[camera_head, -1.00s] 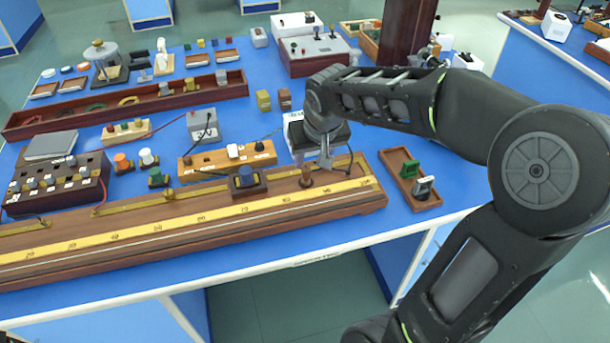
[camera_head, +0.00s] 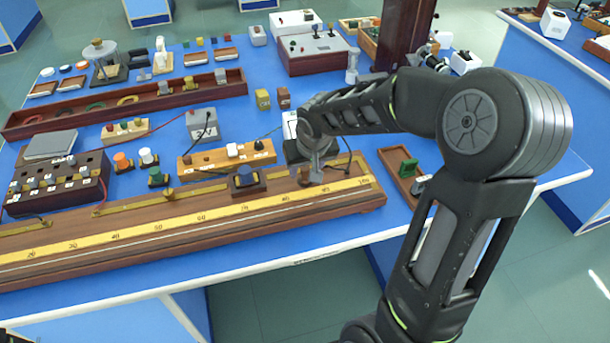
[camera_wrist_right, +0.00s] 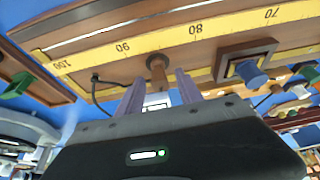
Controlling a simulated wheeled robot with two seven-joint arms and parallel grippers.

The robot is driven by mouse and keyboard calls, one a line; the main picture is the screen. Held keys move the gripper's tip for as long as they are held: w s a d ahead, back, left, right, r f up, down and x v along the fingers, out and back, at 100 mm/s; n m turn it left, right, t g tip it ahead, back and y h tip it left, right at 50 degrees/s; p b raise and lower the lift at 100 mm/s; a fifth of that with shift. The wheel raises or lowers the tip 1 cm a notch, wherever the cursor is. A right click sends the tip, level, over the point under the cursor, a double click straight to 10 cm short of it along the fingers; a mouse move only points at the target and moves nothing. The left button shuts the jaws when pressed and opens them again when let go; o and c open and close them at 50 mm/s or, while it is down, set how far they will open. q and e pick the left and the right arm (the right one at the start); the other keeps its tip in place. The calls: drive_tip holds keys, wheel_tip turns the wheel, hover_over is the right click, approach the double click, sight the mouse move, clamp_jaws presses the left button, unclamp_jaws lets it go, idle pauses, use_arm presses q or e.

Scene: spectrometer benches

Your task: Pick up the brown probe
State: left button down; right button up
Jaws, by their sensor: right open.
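The brown probe (camera_head: 305,176) is a short brown upright piece near the right end of the long wooden scale board (camera_head: 376,199). The right wrist view shows the probe (camera_wrist_right: 157,68) with a round top, between the 80 and 90 marks. My right gripper (camera_head: 317,170) is pointed down close beside it in the head view. In the right wrist view my right gripper (camera_wrist_right: 160,84) is open, with the probe just ahead of the gap between its two fingers. I cannot tell whether either finger touches it. My left gripper is not in view.
A square block with a dark blue knob (camera_head: 245,179) stands on the board left of the probe. A wooden tray (camera_head: 391,164) with a green part lies to the right. A wooden terminal strip (camera_head: 226,157) and a dark cable (camera_wrist_right: 96,92) are close by.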

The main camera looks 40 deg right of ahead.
drive_tip(key=shift+w+f, duration=0.15)
drive_tip(key=shift+f, duration=0.15)
idle(0.4)
clamp_jaws()
idle(0.5)
